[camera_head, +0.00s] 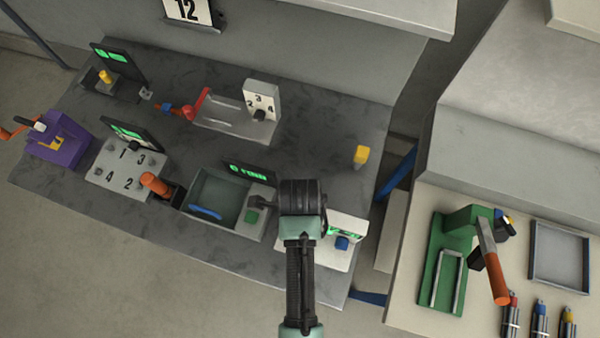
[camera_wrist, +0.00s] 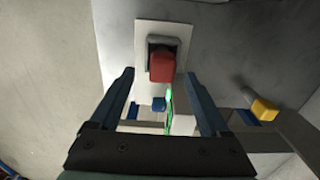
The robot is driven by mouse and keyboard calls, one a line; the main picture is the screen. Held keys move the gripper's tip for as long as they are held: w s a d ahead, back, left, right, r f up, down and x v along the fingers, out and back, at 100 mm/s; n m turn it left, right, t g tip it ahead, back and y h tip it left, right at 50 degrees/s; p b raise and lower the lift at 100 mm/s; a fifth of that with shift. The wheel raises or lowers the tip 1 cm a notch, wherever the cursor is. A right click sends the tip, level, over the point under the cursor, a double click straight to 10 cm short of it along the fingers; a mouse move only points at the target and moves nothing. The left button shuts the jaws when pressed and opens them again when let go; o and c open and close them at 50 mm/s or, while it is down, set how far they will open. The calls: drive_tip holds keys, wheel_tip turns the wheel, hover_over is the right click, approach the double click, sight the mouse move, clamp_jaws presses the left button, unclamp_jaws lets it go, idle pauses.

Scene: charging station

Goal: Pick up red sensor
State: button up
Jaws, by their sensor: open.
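A red block, which looks like the red sensor (camera_wrist: 163,67), sits in a dark holder on a pale plate (camera_wrist: 143,43) in the wrist view. My gripper (camera_wrist: 159,76) is open, with one finger on each side of the red block in the picture. I see no contact, and the gap in depth is hard to judge. In the head view my gripper (camera_head: 302,197) is over the right part of the dark bench and hides what is below it. A red-topped cylinder (camera_head: 512,302) stands on the right-hand table in the head view.
A white box with a blue button (camera_head: 342,243) is beside my gripper. A yellow block (camera_head: 361,155) stands near the bench's right end. A grey tray box (camera_head: 215,190) lies to the left. The right table holds a green fixture (camera_head: 430,262) and an empty tray (camera_head: 558,252).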

drive_tip(key=shift+w+f, duration=0.1)
drive_tip(key=shift+f, duration=1.65)
drive_tip(key=shift+c, duration=0.3)
clamp_jaws()
